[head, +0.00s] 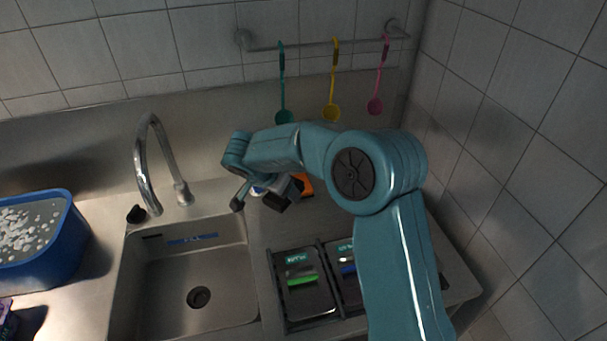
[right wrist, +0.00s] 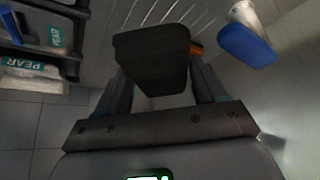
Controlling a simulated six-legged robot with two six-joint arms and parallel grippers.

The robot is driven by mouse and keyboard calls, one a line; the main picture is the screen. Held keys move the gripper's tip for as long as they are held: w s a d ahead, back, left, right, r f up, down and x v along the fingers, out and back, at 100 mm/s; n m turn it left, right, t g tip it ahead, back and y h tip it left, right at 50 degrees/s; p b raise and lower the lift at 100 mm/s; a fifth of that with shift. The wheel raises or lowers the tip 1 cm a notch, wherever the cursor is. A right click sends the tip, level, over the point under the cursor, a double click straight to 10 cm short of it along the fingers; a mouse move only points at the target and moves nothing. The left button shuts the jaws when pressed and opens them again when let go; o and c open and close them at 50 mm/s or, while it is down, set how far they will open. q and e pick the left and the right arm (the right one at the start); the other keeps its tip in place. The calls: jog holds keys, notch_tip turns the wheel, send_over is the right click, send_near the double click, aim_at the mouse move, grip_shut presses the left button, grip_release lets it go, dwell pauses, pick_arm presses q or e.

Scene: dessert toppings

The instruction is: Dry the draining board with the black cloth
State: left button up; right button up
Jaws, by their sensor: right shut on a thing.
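The draining board (head: 258,228) is the steel surface to the right of the sink, and its grooves (right wrist: 182,12) show in the right wrist view. My right gripper (right wrist: 155,85) is shut on a dark, block-like thing, which looks like the black cloth (right wrist: 150,48). In the head view my right gripper (head: 258,204) is over the back of the board, beside the sink's right edge. I cannot tell whether the cloth touches the board. My left gripper is out of view.
The sink (head: 165,285) with its tap (head: 150,170) lies left of the board. Dark labelled trays (head: 302,312) stand in front. An orange thing (head: 304,182) and a blue-and-white thing (right wrist: 247,45) are close to my gripper. A blue tub (head: 55,255) stands far left. Ladles (head: 331,112) hang behind.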

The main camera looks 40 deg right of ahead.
aim_at(299, 184)
jog(key=d+m+g, duration=0.1)
jog(key=m, duration=0.1)
jog(key=d+m+g, duration=0.1)
jog(key=d+m, duration=0.1)
jog(key=s+d+m+g, duration=0.1)
jog(key=m, duration=0.1)
jog(key=shift+d+r+p, duration=0.2)
jog(key=shift+d+p, duration=0.1)
jog(key=shift+d, duration=0.05)
jog(key=shift+s+d+m, duration=0.15)
jog(key=shift+d+m, duration=0.1)
jog(key=shift+m, duration=0.05)
jog(key=shift+d+f, duration=0.1)
jog(key=shift+f, duration=0.05)
jog(key=shift+f+b, duration=0.35)
jog(key=shift+f, duration=0.35)
notch_tip(299, 184, down, 5)
jog(key=shift+f+b, duration=0.15)
jog(key=shift+b, duration=0.6)
